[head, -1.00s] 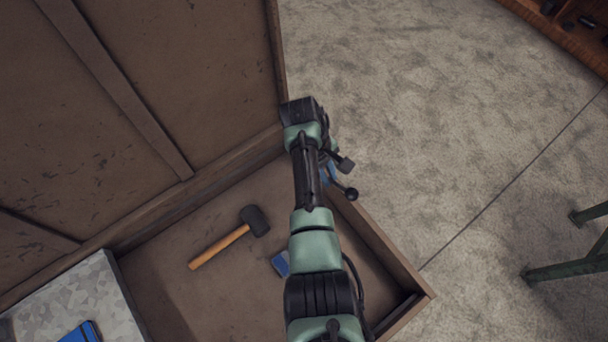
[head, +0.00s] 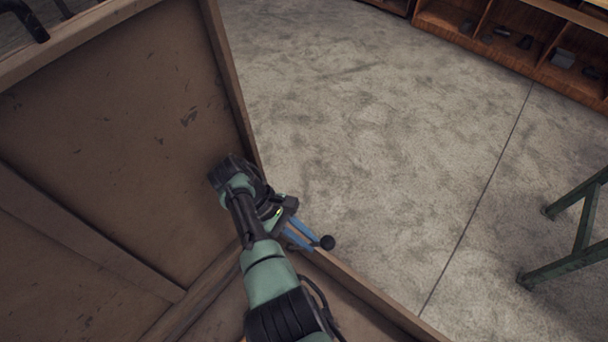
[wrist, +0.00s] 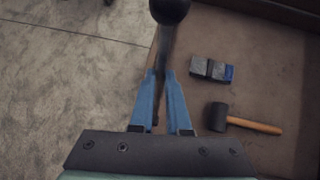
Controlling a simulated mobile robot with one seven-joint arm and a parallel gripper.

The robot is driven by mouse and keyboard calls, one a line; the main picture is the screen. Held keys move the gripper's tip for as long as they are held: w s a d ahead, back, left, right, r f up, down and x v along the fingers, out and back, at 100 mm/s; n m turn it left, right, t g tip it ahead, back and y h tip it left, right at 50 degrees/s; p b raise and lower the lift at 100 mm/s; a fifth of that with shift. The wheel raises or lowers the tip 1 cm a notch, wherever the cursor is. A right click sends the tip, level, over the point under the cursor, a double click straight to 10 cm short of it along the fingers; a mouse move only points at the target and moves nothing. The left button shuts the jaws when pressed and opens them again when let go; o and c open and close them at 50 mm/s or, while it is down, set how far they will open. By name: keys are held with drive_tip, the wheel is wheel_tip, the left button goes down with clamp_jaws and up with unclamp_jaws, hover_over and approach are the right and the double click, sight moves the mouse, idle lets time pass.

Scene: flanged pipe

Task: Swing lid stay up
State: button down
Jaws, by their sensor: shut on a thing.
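The lid stay (wrist: 165,45) is a thin dark bar with a black ball knob (wrist: 170,9) at its end. My gripper (wrist: 159,76) has its two blue fingers closed around the bar, below the knob in the wrist view. In the head view the knob (head: 327,242) shows just beyond the blue fingers of my gripper (head: 309,236), near the right edge of the chest. The raised brown lid (head: 110,130) fills the left of the head view. The stay's far end is hidden by my arm and gripper.
A black-headed mallet (wrist: 240,121) and a grey and blue block (wrist: 212,70) lie on the chest floor. The chest's side wall (head: 365,290) runs below my gripper. Concrete floor to the right is open, with a green metal frame (head: 570,240) and wooden shelving (head: 520,40) beyond.

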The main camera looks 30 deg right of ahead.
drive_tip(key=shift+f, duration=0.1)
drive_tip(key=c, duration=0.9)
unclamp_jaws()
wheel_tip(320, 180, up, 10)
drive_tip(key=p, duration=0.6)
drive_tip(key=shift+p, duration=0.3)
